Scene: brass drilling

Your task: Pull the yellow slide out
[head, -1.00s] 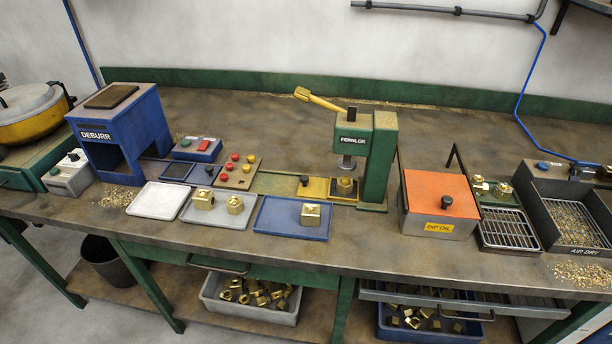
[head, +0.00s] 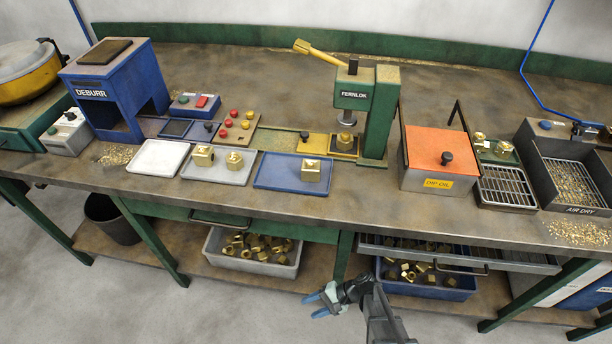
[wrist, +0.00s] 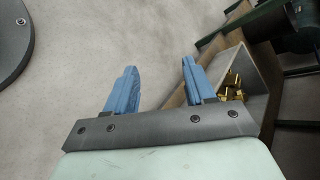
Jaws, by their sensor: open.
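The yellow slide (head: 307,143) lies flat on the bench at the left foot of the green FERNLOK press (head: 366,112). A brass block (head: 345,141) sits under the press's ram, to the right of the slide. My gripper (head: 318,303) is low in front of the bench, below the tabletop and well away from the slide. In the wrist view its two blue fingers (wrist: 158,82) are apart with nothing between them.
A blue tray (head: 263,177) with a brass block stands in front of the slide. The orange-lidded DIP OIL box (head: 432,184) is right of the press.

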